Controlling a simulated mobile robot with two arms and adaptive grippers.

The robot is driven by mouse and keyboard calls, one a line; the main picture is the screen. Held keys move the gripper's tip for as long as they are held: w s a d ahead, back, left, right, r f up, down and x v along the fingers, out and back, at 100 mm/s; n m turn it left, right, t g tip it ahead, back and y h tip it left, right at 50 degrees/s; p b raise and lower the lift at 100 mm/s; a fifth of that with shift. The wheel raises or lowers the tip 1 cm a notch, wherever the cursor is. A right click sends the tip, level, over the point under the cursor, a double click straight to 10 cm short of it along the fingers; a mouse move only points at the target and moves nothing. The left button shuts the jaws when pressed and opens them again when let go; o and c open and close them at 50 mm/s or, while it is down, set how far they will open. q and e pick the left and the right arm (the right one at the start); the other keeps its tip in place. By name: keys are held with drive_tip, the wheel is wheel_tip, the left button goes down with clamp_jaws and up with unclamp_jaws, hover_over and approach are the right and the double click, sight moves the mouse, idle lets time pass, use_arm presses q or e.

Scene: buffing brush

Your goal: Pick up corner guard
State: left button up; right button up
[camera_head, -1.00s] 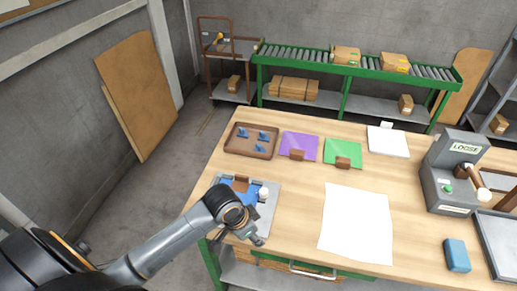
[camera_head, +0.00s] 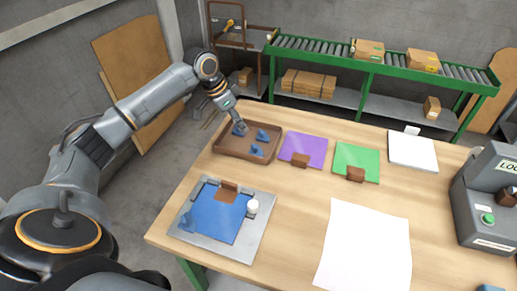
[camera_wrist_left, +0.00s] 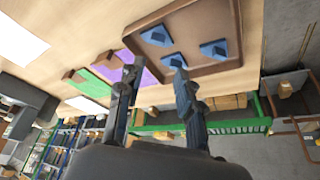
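Several blue corner guards show in the head view. Three lie in a brown tray (camera_head: 232,152) at the back left of the table: a left one (camera_head: 238,131), a right one (camera_head: 262,136) and a front one (camera_head: 257,150). Another corner guard (camera_head: 187,220) sits at the left edge of a blue sheet (camera_head: 217,215) on a grey plate. My left gripper (camera_head: 240,126) is at the left guard, partly covering it. In the left wrist view the gripper (camera_wrist_left: 156,70) is open and empty, one fingertip close to a guard (camera_wrist_left: 174,61). I cannot tell whether they touch. My right gripper is not in view.
The grey plate (camera_head: 247,240) also bears a brown block (camera_head: 227,191) and a white round piece (camera_head: 252,206). Purple (camera_head: 304,148) and green (camera_head: 358,160) sheets lie right of the tray. White paper (camera_head: 365,250) lies in front. A grey machine (camera_head: 485,200) stands at right.

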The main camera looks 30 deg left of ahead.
use_arm(q)
hover_over(253, 146)
drive_tip(key=s+a, duration=0.2)
wheel_tip(253, 146, down, 5)
drive_tip(key=shift+w+d+f+p, duration=0.2)
drive_tip(key=shift+d+f+p, duration=0.1)
drive_tip(key=shift+f, duration=0.3)
drive_tip(key=shift+w+d+f+p, duration=0.2)
drive_tip(key=shift+d+f, duration=0.1)
drive_tip(key=shift+f, duration=0.3)
drive_tip(key=x, duration=0.2)
drive_tip(key=shift+f, duration=0.35)
drive_tip(key=shift+w+d+f, duration=0.15)
drive_tip(key=shift+f, duration=0.3)
drive_tip(key=c, duration=0.5)
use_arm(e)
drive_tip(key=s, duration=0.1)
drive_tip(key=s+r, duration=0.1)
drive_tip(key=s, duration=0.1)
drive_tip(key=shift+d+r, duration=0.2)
